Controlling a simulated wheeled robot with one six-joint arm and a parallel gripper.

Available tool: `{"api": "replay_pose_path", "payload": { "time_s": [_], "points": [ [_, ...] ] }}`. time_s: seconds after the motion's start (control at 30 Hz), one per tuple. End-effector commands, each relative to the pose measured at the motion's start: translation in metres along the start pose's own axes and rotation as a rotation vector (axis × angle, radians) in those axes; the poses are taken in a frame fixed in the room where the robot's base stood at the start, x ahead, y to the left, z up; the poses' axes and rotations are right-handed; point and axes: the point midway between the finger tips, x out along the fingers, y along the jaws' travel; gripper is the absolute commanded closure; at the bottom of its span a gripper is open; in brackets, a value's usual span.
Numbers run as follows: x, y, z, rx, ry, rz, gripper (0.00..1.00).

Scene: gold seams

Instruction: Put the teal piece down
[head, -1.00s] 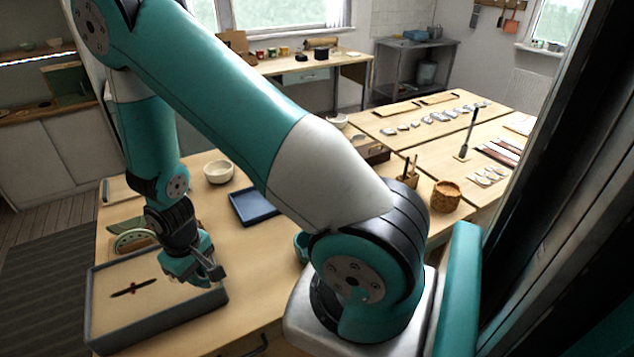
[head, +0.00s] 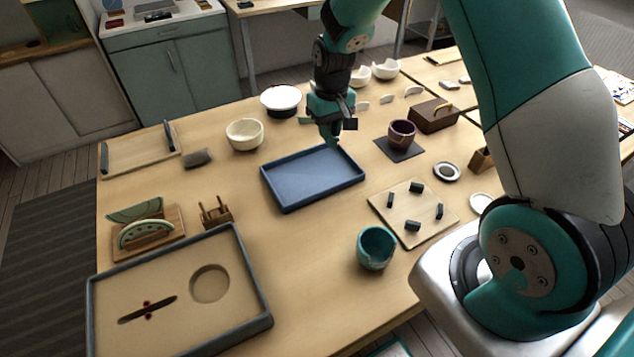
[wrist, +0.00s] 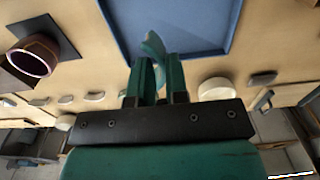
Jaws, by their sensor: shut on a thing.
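My gripper (head: 331,127) is above the far edge of the blue tray (head: 268,186), pointing down. In the wrist view my gripper (wrist: 161,85) is shut on the teal piece (wrist: 153,45), a small curved shard sticking out beyond the fingertips toward the tray (wrist: 225,52). In the head view the piece is mostly hidden by the fingers. The tray looks empty. A teal cup (head: 376,248) with a broken rim stands on the table, nearer than the tray.
A cream bowl (head: 244,134) and a white round dish (head: 281,100) stand left of my gripper. A purple cup (head: 401,134) is to its right. A board with dark pegs (head: 390,206) lies right of the tray. A sand tray (head: 262,294) is front left.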

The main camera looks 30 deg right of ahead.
Motion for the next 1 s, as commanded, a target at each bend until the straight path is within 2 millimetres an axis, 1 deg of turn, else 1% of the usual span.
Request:
{"api": "replay_pose_path", "payload": {
  "time_s": [0.03,0.1,0.2,0.3,0.33,0.53,0.77,0.83,0.93,1.0],
  "points": [
    [0.003,0.011,-0.017,0.003,0.015,-0.001,1.0],
    [-0.014,0.021,-0.031,0.001,0.014,-0.004,1.0],
    [-0.036,0.031,-0.043,-0.005,0.01,-0.005,1.0],
    [-0.051,0.036,-0.048,-0.011,0.006,-0.006,1.0],
    [-0.052,0.036,-0.049,-0.014,0.005,-0.006,1.0],
    [-0.05,0.035,-0.05,-0.048,0.003,-0.002,1.0],
    [-0.054,0.033,-0.048,-0.086,0.001,0.002,1.0],
    [-0.052,0.033,-0.047,-0.092,-0.001,0.002,1.0],
    [-0.038,0.033,-0.046,-0.094,-0.006,0.001,1.0],
    [-0.021,0.033,-0.046,-0.094,-0.008,0.001,1.0]
  ]
}}
